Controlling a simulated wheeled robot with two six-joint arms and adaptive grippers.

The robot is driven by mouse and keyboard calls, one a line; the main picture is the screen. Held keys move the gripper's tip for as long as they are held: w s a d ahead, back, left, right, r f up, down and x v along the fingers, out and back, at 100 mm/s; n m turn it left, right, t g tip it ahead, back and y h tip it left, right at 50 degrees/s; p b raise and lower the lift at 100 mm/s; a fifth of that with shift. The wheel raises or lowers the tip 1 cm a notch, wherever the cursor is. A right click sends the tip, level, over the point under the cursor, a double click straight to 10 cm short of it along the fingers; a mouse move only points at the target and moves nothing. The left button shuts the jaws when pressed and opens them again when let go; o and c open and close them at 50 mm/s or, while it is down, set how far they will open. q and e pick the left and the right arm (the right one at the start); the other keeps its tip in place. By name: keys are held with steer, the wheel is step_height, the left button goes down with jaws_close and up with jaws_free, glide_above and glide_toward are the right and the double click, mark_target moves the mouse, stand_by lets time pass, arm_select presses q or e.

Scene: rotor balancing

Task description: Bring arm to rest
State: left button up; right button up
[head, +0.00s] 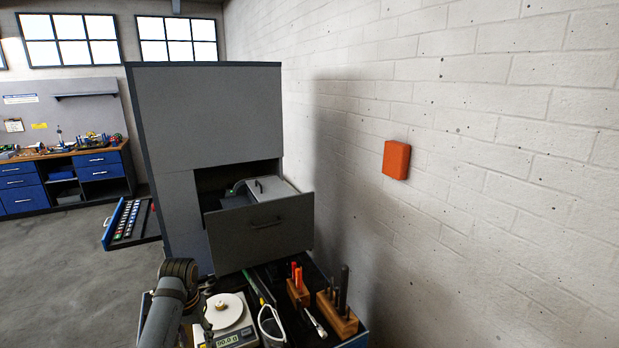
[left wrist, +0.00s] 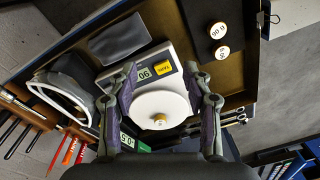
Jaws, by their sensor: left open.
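My left arm (head: 165,310) reaches in at the bottom left of the head view, beside a small scale (head: 238,334) with a round white pan (head: 232,316). A small brass weight (head: 221,306) stands on the pan. In the left wrist view my left gripper (left wrist: 160,70) is open, its two fingers apart on either side of the white pan (left wrist: 146,105). The brass weight (left wrist: 160,121) sits on the pan between the fingers, with no finger touching it that I can see. My right gripper is in neither view.
A grey cabinet (head: 220,110) with an open drawer (head: 262,233) stands behind the worktop. Wooden holders (head: 338,318) with tools are at the right. A brick wall closes the right side; open floor (head: 60,260) is left.

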arm_select(q)
steer(key=s+d+f+t, duration=0.2)
steer(key=s+f, duration=0.5)
steer(key=s, duration=0.6)
steer(key=s+d+r+m+t, duration=0.1)
steer(key=s+d+r, duration=0.15)
steer(key=s, duration=1.05)
step_height(320, 180, down, 33)
steer(key=s+a+g+b, duration=0.1)
steer(key=s+a+b, duration=0.1)
steer(key=b, duration=0.5)
steer(key=s+a+f+g+b, duration=0.1)
steer(key=s+f+b, duration=0.5)
steer(key=s+f, duration=1.3)
step_height(320, 180, down, 4)
steer(key=shift+s+a+f, duration=0.1)
steer(key=shift+s+a, duration=0.05)
steer(key=shift+a, duration=0.05)
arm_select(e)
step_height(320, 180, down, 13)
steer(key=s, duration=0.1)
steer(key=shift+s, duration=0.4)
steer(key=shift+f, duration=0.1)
